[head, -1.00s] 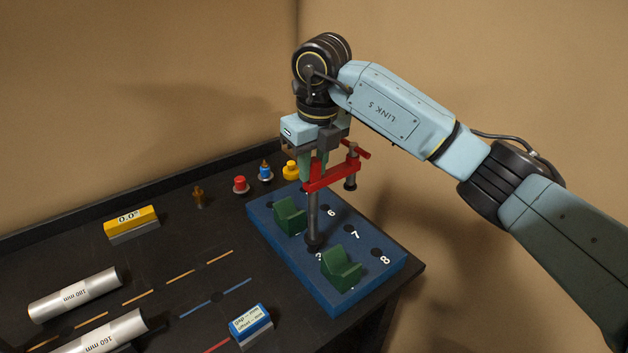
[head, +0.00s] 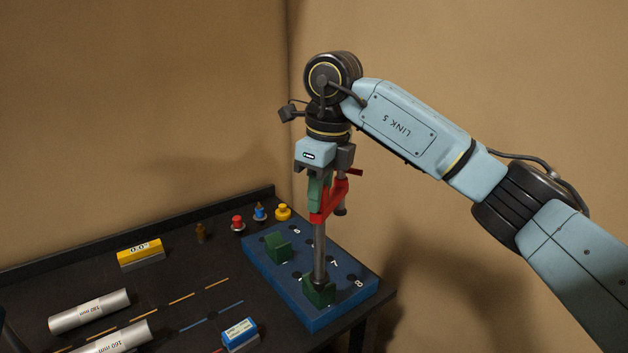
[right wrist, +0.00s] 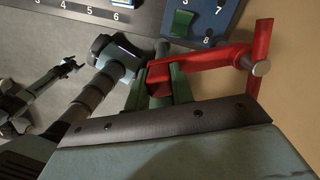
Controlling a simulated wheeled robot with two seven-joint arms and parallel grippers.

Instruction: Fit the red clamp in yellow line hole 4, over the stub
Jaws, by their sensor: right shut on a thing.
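My right gripper (head: 322,190) is shut on the red clamp (head: 328,205), holding it upright above the blue rack (head: 268,262). The clamp's long grey post (head: 320,248) points down, its dark foot overlapping the front green block (head: 319,293); I cannot tell whether they touch. In the right wrist view the clamp (right wrist: 205,65) lies across the green fingers. The yellow line (head: 182,299) is a dashed line on the black table, left of the rack. Its hole 4 and the stub cannot be made out.
A second green block (head: 277,247) stands on the rack. Red (head: 238,223), blue (head: 260,212) and yellow (head: 283,212) knobs stand behind it. Silver cylinders (head: 90,310), a yellow display block (head: 141,252) and a blue block (head: 239,333) are on the table. A wall stands behind.

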